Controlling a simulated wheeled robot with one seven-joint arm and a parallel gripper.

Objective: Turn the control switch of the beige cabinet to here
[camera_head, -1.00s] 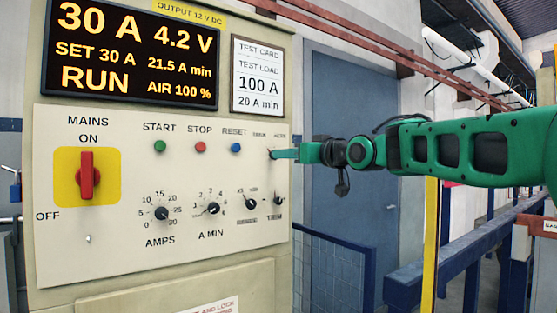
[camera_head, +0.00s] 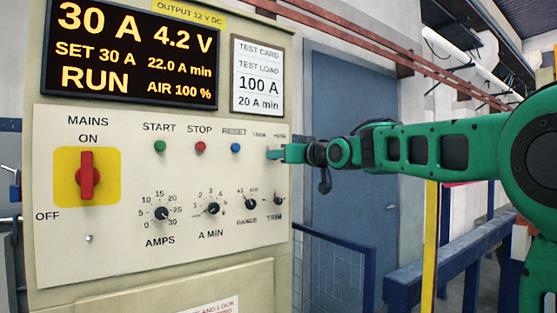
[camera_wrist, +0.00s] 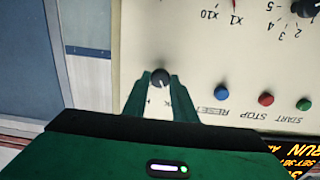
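The beige cabinet (camera_head: 62,251) fills the left of the head view. Its control switch, a small black knob (camera_wrist: 160,78) with a pale mark, shows at the middle of the wrist view, where the panel appears upside down. In the head view my gripper hides this switch at the panel's upper right. My gripper (camera_head: 273,154) reaches the panel from the right. In the wrist view my gripper (camera_wrist: 160,83) has one green fingertip on each side of the knob, with the fingers apart. Contact with the knob is hard to tell. The labels beside it are partly hidden.
Coloured start, stop and reset buttons (camera_head: 236,148) lie left of my gripper. The range knob (camera_head: 251,204) and trim knob (camera_head: 279,201) sit below it. A red mains switch (camera_head: 88,175) is far left. A blue door (camera_head: 350,150) and a yellow post (camera_head: 430,245) stand right.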

